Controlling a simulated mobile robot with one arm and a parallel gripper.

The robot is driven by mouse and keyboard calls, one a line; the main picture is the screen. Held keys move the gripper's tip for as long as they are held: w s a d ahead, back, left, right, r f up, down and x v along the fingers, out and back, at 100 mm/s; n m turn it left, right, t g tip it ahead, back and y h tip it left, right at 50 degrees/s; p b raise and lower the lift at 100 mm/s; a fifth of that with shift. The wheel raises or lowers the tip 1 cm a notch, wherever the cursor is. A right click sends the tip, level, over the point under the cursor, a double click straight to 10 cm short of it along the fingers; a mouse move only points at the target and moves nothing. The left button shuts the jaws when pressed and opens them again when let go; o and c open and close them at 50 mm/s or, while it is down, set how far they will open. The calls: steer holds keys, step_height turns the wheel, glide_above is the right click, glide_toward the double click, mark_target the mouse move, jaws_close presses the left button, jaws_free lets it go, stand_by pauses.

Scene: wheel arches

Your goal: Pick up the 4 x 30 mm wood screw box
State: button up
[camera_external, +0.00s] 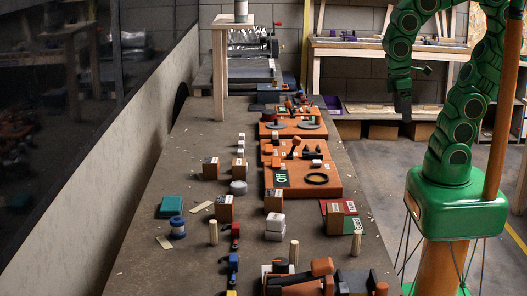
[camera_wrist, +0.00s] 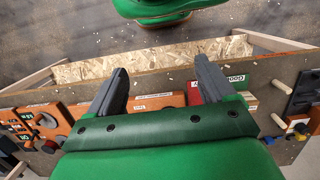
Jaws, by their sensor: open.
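Several small orange-brown boxes with white labels stand on the long bench in the external view: one at the left (camera_external: 210,170), one beside it (camera_external: 239,171), one nearer (camera_external: 225,210), one in the middle (camera_external: 272,202) and one at the right (camera_external: 334,221). Their labels are too small to read, so I cannot tell which is the 4 x 30 mm wood screw box. My gripper (camera_external: 402,103) hangs beyond the right side of the bench, away from these boxes. In the wrist view its two dark fingers (camera_wrist: 160,78) are apart, with nothing held between them.
Orange panels (camera_external: 300,178) lie along the bench's right side. White blocks (camera_external: 275,224), wooden pegs (camera_external: 294,250), a teal box (camera_external: 171,206) and small clamps (camera_external: 235,235) crowd the near part. A wooden post (camera_external: 220,75) stands at the far end. A wall borders the left.

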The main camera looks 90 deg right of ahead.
steer(key=w+d+n+h, duration=0.2)
steer(key=w+d, duration=0.2)
steer(key=w, duration=0.3)
steer(key=w+d+r+n+g+h, duration=0.1)
steer(key=w+d+h, duration=0.15)
steer(key=w, duration=0.55)
steer(key=w+d+n+h, duration=0.1)
steer(key=w+d+n, duration=0.1)
steer(key=w+d, duration=0.35)
steer(key=n+t+h, duration=0.2)
steer(key=n+h, duration=0.7)
steer(key=n, duration=0.3)
glide_above(209, 167)
step_height(209, 167, down, 18)
steer(key=shift+y, duration=0.45)
steer(key=a+f, duration=0.1)
steer(key=f, duration=0.1)
steer(key=a+f, duration=0.1)
steer(key=f, duration=0.1)
steer(key=shift+w+a, duration=0.1)
steer(key=shift+a+f, duration=0.1)
steer(key=shift+f, duration=0.15)
steer(key=shift+d+f, duration=0.15)
steer(key=shift+d, duration=0.05)
steer(key=shift+x, duration=3.6)
steer(key=shift+w, duration=0.2)
